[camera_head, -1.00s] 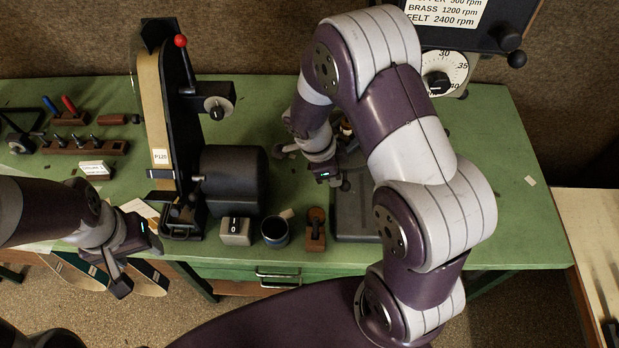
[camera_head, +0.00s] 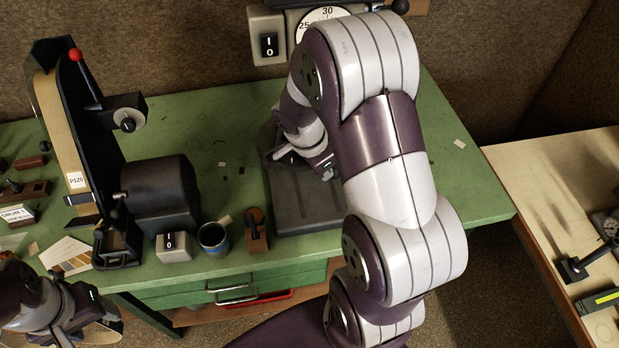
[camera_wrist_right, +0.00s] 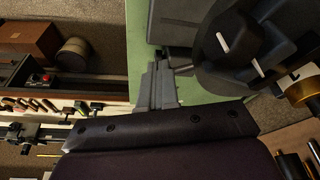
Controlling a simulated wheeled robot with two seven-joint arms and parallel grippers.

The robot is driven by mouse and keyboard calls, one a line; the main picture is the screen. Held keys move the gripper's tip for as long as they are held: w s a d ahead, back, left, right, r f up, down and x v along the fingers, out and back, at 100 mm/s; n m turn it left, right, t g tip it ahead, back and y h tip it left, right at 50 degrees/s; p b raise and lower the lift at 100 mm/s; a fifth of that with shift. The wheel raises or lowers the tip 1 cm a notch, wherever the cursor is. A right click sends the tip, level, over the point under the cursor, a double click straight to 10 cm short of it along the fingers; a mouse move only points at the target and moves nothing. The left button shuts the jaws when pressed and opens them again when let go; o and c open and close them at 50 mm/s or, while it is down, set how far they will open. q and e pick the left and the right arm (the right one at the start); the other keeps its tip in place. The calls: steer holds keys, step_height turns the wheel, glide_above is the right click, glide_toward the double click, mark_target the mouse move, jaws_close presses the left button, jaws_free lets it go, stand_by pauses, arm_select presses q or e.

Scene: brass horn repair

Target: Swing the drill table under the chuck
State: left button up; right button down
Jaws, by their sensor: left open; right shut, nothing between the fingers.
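The drill press stands on the green bench in the head view, with its grey base (camera_head: 290,205) at the bench's middle. My right arm hides most of its column, chuck and table. In the right wrist view a dark round part (camera_wrist_right: 232,62) with pale slot-like marks looks like the drill table; whether it is under the chuck I cannot tell. My right gripper (camera_head: 279,155) is shut and empty above the base's back left part. Its closed fingers show beside the dark part in the wrist view (camera_wrist_right: 160,75); contact is unclear. My left gripper (camera_head: 82,328) is open at the lower left.
A belt sander (camera_head: 75,140) with a dark drum (camera_head: 160,195) stands left of the drill. A pale second table (camera_head: 560,190) stands at the right.

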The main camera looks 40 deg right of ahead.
steer(key=s+d+n+b, duration=0.1)
steer(key=s+d, duration=0.1)
steer(key=d, duration=0.5)
steer(key=shift+s+d+n+t, duration=0.15)
steer(key=shift+d+n+t, duration=0.15)
steer(key=shift+d+n, duration=0.1)
steer(key=shift+d, duration=0.1)
